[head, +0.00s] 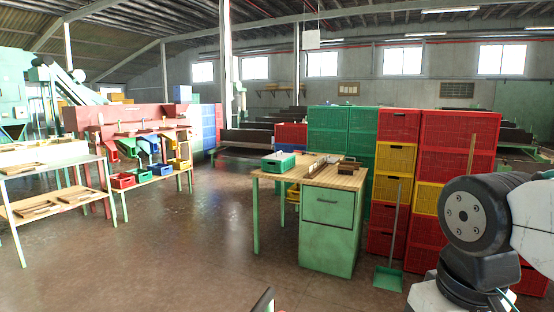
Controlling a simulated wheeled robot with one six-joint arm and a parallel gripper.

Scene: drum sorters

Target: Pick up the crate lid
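On the wooden top of the green desk (333,231) stands a small green crate (272,167) with a whitish top or contents, at the desk's left back. I cannot tell whether that pale part is a lid. I can pick out no crate lid for certain. My arm shows at the right edge, in front of the stacked crates. My gripper is not clearly in view.
Small brown trays or boxes (348,164) sit on the desk's right part. A green long-handled dustpan (388,279) stands right of the desk, before stacked red crates (458,132). A shelf table (61,204) stands at left. Open floor (185,245) lies between.

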